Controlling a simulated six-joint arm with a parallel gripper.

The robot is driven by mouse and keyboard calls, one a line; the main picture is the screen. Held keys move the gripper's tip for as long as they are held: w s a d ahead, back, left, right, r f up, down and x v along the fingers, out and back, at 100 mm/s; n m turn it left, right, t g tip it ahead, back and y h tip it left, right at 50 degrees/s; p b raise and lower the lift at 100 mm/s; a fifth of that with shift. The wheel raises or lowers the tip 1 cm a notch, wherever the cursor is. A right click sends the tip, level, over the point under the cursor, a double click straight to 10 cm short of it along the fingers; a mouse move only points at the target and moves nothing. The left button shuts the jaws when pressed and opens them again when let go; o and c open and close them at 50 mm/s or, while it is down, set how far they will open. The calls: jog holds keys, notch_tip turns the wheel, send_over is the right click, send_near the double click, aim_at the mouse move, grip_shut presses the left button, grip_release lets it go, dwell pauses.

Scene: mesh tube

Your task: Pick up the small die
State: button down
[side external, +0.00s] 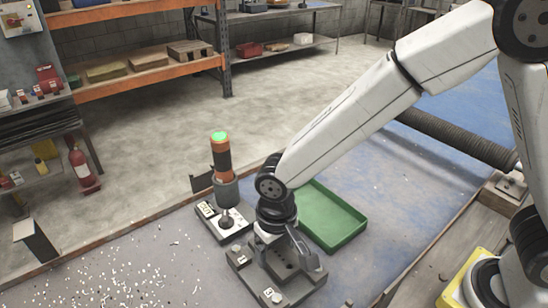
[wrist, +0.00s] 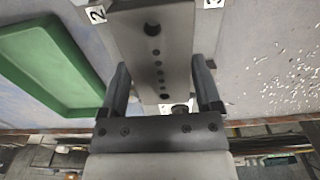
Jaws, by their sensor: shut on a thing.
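The small die appears to be a grey block with a row of round holes (wrist: 158,60), seen between the two fingers in the wrist view. My gripper (wrist: 163,85) has one finger on each side of it and is shut on it. In the side view my gripper (side external: 290,250) points down at a grey fixture plate (side external: 302,290) with white number labels. The die's lower end is mostly hidden by the gripper there, so I cannot tell whether it touches the plate. Labels 2 and 3 show at the top of the wrist view.
A green tray (side external: 332,217) lies right behind the fixture; it also shows in the wrist view (wrist: 45,60). A control box (side external: 222,222) with a knob stands to the left, with a signal light (side external: 221,155) behind it. White bits are scattered on the table's left.

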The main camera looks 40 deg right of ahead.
jog(key=s+r, duration=0.1)
jog(key=s+d+r, duration=0.1)
jog(key=r, duration=0.1)
jog(key=s+d+r, duration=0.1)
jog(key=s+r, duration=0.1)
jog(key=shift+r, duration=0.2)
jog(key=s+d+r, duration=0.4)
jog(key=s, duration=0.4)
jog(key=shift+s, duration=0.15)
jog(key=shift+d+r, duration=0.1)
jog(key=shift+d, duration=0.15)
dwell(0.4)
